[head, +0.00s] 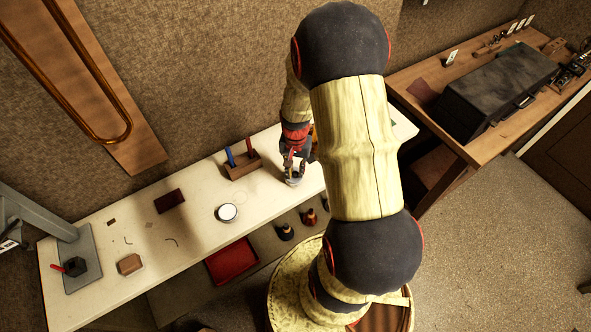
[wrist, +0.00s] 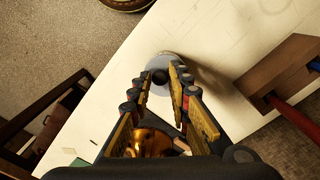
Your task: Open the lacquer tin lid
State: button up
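A round grey tin (wrist: 158,62) with a dark knob on its lid sits on the white bench, ahead of my fingertips in the wrist view. In the head view the tin (head: 294,181) is directly below my gripper (head: 292,164). My gripper (wrist: 161,76) is open, with its fingers on either side of the dark knob; a small gap shows, and I cannot tell whether a finger touches it. The lid looks seated on the tin. The fingers hide part of the tin's side.
A wooden holder (head: 236,171) with blue and red handles stands close left of the tin. A white round dish (head: 228,212) lies farther left on the bench (head: 120,285). A brass piece (wrist: 152,143) shows between my fingers' bases. Dark bottles (head: 286,232) stand below the bench's front edge.

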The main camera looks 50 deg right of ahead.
grip_shut()
jog(key=shift+w+r, duration=0.1)
dwell(0.6)
jog(key=shift+w+d+r+g+y+p, duration=0.15)
jog(key=shift+w+r+g+p, duration=0.1)
jog(key=shift+g+p, duration=0.4)
jog(key=shift+w+r+g+y+p, duration=0.15)
jog(key=shift+w+g+p, duration=0.1)
jog(key=shift+g+p, duration=0.35)
jog(key=shift+w+d+r+g+p, duration=0.2)
jog(key=shift+w+g+p, duration=0.35)
jog(key=shift+g, duration=0.4)
jog(key=shift+w+d+r+g+y, duration=0.15)
jog(key=shift+w+g+y, duration=0.25)
jog(key=shift+g, duration=0.4)
jog(key=shift+w+r+g+y, duration=0.1)
jog(key=shift+w+g+y, duration=0.1)
jog(key=shift+w+g, duration=0.45)
jog(key=shift+s+g, duration=0.1)
jog(key=shift+g, duration=0.15)
